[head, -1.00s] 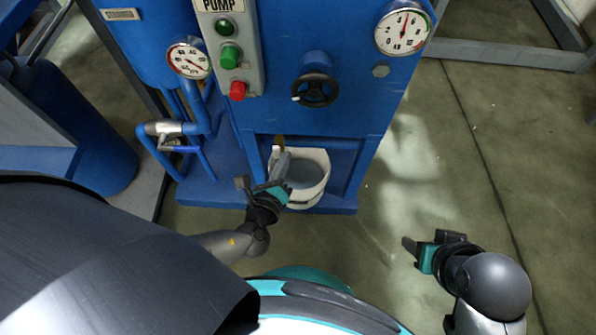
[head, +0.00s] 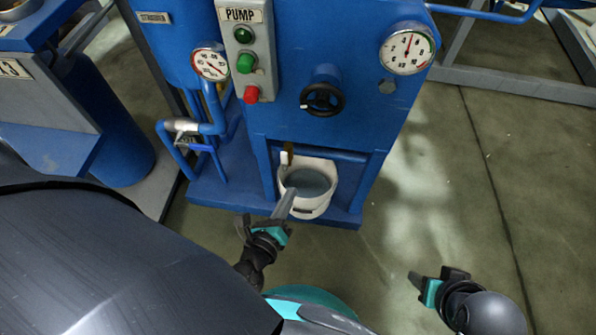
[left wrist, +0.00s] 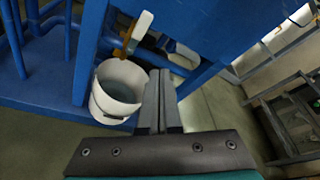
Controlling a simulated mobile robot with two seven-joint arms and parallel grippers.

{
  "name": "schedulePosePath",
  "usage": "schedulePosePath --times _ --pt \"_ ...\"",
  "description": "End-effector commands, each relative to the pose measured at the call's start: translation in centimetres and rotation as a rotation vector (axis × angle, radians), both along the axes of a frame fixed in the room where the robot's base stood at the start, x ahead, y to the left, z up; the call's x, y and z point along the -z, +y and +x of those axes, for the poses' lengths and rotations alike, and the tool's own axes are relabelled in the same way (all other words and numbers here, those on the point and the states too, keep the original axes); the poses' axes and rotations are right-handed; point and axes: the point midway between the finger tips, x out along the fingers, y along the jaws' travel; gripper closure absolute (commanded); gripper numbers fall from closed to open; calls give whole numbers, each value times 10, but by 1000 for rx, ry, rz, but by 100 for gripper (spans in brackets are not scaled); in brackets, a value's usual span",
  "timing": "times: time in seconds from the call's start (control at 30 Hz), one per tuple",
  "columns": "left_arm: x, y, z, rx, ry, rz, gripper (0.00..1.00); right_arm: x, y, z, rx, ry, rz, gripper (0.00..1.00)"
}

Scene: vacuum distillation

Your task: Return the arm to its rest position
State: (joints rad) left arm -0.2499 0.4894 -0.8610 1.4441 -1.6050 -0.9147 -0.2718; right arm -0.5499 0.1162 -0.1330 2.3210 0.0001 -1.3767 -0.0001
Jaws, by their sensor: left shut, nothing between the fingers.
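My left gripper (head: 284,204) is shut and empty in the head view. Its fingertips overlap the front rim of a white bucket (head: 310,207) in the picture; I cannot tell whether they touch it. In the left wrist view the closed fingers (left wrist: 160,88) point past the right side of the bucket (left wrist: 115,108), which holds greyish liquid. My right gripper (head: 424,288) is at the lower right over the floor; its jaw opening is not clear.
The blue pump unit (head: 290,110) carries buttons, a black handwheel (head: 322,99) and two gauges. A small brass-coloured tap (head: 288,152) sits above the bucket. Blue pipes with a valve (head: 182,126) stand at left. The floor (head: 425,190) at right is clear.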

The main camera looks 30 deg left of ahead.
Motion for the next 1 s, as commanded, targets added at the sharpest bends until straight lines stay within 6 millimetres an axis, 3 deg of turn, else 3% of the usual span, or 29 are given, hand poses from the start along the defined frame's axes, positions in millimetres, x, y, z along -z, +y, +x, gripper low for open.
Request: schedulePosePath --times 0.2,0.53,0.77,1.0 --pt "0 1 -12 1 -1 1 100 5 0 0 0 6 -1 50" --pt "-5 6 -9 -81 4 -74 100 4 0 1 0 4 0 50" --pt "-18 32 -7 -508 52 -474 100 4 0 1 0 4 0 50" --pt "-21 41 -29 -977 149 -967 100 4 0 1 0 5 -1 50"
